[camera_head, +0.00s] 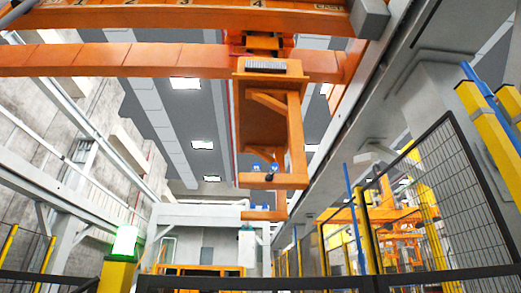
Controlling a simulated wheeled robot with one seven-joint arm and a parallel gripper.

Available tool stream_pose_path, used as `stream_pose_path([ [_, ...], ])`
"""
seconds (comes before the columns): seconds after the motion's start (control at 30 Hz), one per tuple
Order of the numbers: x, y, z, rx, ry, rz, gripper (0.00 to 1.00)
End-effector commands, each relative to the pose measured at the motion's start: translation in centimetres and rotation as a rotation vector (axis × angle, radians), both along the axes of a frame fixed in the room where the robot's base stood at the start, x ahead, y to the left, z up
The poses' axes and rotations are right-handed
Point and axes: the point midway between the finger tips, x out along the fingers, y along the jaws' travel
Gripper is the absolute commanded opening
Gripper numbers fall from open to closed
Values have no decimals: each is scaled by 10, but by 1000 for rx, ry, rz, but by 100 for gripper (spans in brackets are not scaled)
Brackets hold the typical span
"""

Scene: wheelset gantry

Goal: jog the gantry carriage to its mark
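The orange gantry carriage (252,118) hangs from orange overhead beams, right of the picture's middle. Its C-shaped frame reaches down to a lower arm with small blue and dark parts. The upper beam (190,18) carries the figures 1, 2, 3 and 4 from left to right, with EAST near its right end. The carriage's top sits under the figure 4, as seen from this low angle. I cannot tell which figure is its mark. My gripper is not in view, and no jog control can be made out for certain.
A yellow post with a lit green box (126,241) stands at lower left. A dark mesh fence (440,190) stands at right, and a dark rail (330,283) crosses the bottom. Another orange frame (400,240) stands behind the fence. The floor is not visible.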

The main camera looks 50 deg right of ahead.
Motion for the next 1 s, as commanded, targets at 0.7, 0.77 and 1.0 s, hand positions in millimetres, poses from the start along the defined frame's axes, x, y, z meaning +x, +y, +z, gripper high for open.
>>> stream_pose_path([
  [0.7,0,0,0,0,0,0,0],
  [0.77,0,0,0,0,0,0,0],
  [1.0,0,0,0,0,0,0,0],
])
